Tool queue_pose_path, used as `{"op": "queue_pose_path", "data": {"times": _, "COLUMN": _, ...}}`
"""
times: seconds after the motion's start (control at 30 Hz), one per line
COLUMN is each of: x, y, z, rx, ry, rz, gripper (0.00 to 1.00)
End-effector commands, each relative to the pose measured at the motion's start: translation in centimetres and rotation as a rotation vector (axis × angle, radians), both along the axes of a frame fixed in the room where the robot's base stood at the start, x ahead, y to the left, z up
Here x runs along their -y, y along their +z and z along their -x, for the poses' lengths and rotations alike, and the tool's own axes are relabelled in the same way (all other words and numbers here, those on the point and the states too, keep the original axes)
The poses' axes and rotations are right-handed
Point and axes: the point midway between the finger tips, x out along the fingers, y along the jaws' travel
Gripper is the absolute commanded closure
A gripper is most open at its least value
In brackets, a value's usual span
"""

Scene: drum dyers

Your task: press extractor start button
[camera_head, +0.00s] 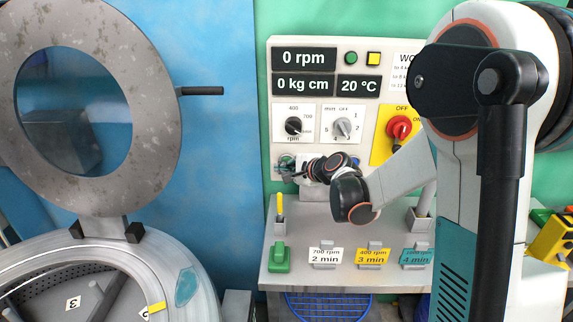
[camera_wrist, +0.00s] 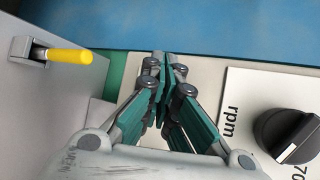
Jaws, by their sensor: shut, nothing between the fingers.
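The extractor's control panel (camera_head: 345,88) is beige and stands upright in the head view. I cannot tell which control is the start button. My gripper (camera_head: 286,163) is at the panel's lower left, below the black rpm knob (camera_head: 293,126). In the wrist view, my gripper (camera_wrist: 164,62) has its teal fingers together and empty, pointing at the panel's edge beside the blue wall. The rpm knob (camera_wrist: 285,130) is to their right. Whether the fingertips touch the panel is unclear; they hide what is behind them.
A red switch on a yellow plate (camera_head: 399,128) is right of the knobs. An open drum with a raised round door (camera_head: 165,140) stands at left.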

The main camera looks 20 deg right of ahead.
Motion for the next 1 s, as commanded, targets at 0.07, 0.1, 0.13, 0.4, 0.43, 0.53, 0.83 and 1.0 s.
{"op": "queue_pose_path", "data": {"times": 0.07, "x": 0.0, "y": 0.0, "z": 0.0, "rx": 0.0, "ry": 0.0, "rz": 0.0, "gripper": 1.0}}
{"op": "queue_pose_path", "data": {"times": 0.1, "x": 0.01, "y": 0.01, "z": -0.01, "rx": 0.0, "ry": 0.0, "rz": 0.0, "gripper": 1.0}}
{"op": "queue_pose_path", "data": {"times": 0.13, "x": 0.01, "y": 0.0, "z": -0.02, "rx": 0.0, "ry": 0.0, "rz": 0.0, "gripper": 1.0}}
{"op": "queue_pose_path", "data": {"times": 0.4, "x": 0.08, "y": -0.01, "z": -0.26, "rx": 0.0, "ry": 0.0, "rz": 0.0, "gripper": 1.0}}
{"op": "queue_pose_path", "data": {"times": 0.43, "x": 0.1, "y": 0.0, "z": -0.29, "rx": 0.0, "ry": 0.0, "rz": 0.0, "gripper": 1.0}}
{"op": "queue_pose_path", "data": {"times": 0.53, "x": 0.13, "y": -0.01, "z": -0.38, "rx": 0.0, "ry": 0.0, "rz": 0.0, "gripper": 1.0}}
{"op": "queue_pose_path", "data": {"times": 0.83, "x": 0.24, "y": 0.01, "z": -0.7, "rx": 0.0, "ry": 0.0, "rz": 0.0, "gripper": 1.0}}
{"op": "queue_pose_path", "data": {"times": 1.0, "x": 0.31, "y": 0.01, "z": -0.89, "rx": 0.0, "ry": 0.0, "rz": 0.0, "gripper": 1.0}}
